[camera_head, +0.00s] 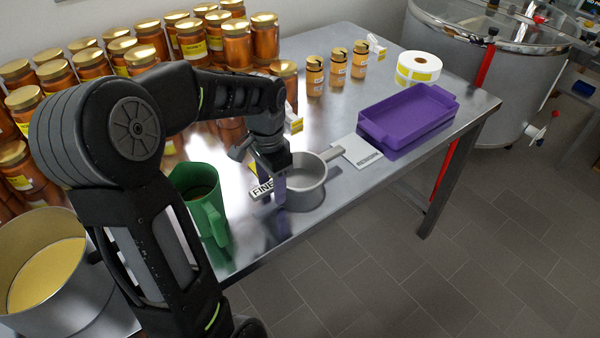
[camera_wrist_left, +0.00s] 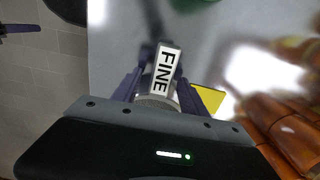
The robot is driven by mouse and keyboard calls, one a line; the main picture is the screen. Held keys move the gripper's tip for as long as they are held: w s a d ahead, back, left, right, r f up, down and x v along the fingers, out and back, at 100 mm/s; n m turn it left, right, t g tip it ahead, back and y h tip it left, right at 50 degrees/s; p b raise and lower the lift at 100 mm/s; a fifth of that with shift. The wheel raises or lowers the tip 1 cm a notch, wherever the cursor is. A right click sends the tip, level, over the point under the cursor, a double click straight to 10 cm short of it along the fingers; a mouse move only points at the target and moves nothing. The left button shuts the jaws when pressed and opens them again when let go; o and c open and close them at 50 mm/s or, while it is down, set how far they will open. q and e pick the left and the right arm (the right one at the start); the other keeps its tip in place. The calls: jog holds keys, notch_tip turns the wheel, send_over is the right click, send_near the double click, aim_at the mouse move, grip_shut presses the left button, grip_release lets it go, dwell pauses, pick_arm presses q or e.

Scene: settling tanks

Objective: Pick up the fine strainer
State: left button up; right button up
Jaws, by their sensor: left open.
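The fine strainer (camera_head: 308,192) is a grey round pan on the steel table, with a handle toward the upper right. A white tab marked FINE (camera_head: 262,188) sticks out at its left; the tab also shows in the left wrist view (camera_wrist_left: 166,71). My left gripper (camera_head: 279,190) is low at the strainer's left side. Its purple fingers are open, one on each side of the tab in the wrist view, with gaps showing. I cannot tell whether they touch it. Most of the bowl is hidden behind the gripper body in the wrist view.
A green jug (camera_head: 214,222) stands close left of the strainer. Many honey jars (camera_head: 190,42) fill the back left. A pot (camera_head: 88,322) stands front left. A white card (camera_head: 356,152), purple tray (camera_head: 412,115) and label roll (camera_head: 419,66) lie right. The table's front edge is near.

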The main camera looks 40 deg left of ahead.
pick_arm(q)
jog(key=shift+f, duration=0.25)
jog(key=shift+c, duration=0.2)
grip_shut()
dwell(0.6)
